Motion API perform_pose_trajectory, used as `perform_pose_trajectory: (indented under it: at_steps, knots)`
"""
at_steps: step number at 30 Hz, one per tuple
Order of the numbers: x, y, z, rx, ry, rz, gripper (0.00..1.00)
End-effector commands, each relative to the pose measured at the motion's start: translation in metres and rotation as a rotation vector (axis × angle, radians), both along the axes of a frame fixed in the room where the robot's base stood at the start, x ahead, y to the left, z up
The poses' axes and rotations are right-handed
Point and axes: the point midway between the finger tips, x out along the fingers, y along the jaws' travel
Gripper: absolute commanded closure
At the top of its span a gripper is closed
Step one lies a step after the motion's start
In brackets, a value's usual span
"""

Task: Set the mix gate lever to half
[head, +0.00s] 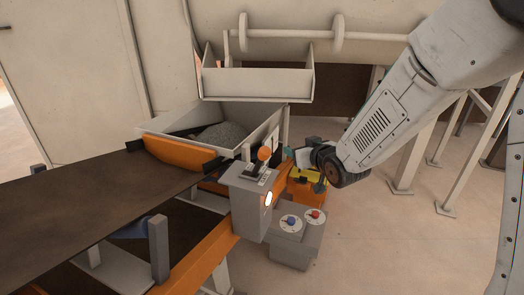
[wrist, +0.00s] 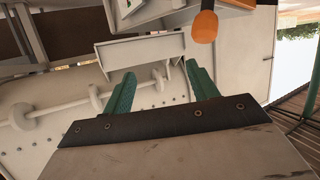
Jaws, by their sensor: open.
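The mix gate lever (head: 264,154) has an orange knob and stands on top of a grey control box (head: 246,205) beside the conveyor. Its setting is too small to read. In the wrist view the lever's orange knob (wrist: 204,27) is at the top, right of centre and beyond my fingers. My gripper (wrist: 160,85) has two green fingers spread apart with nothing between them. In the head view my gripper (head: 304,158) is a little to the right of the lever and apart from it, partly hidden by my wrist.
A hopper (head: 184,125) with grey gravel stands behind the lever. A dark conveyor belt (head: 90,190) runs to the left. A lower grey box (head: 292,245) carries a blue and a red dial. An orange and yellow case (head: 305,190) is on the floor. Open floor lies to the right.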

Motion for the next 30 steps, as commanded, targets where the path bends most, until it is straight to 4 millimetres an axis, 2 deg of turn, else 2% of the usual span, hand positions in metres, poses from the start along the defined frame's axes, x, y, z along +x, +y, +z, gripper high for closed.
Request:
perform_pose_trajectory:
  at_steps: [1,3,9,16,30]
  knots:
    - [0.005,0.015,-0.015,0.029,-0.038,0.034,0.41]
    - [0.009,0.032,-0.027,0.073,-0.098,0.075,0.41]
    - [0.007,0.064,-0.047,0.179,-0.221,0.158,0.41]
    - [0.010,0.077,-0.053,0.220,-0.269,0.185,0.41]
    - [0.064,0.113,-0.052,0.221,-0.269,0.184,0.41]
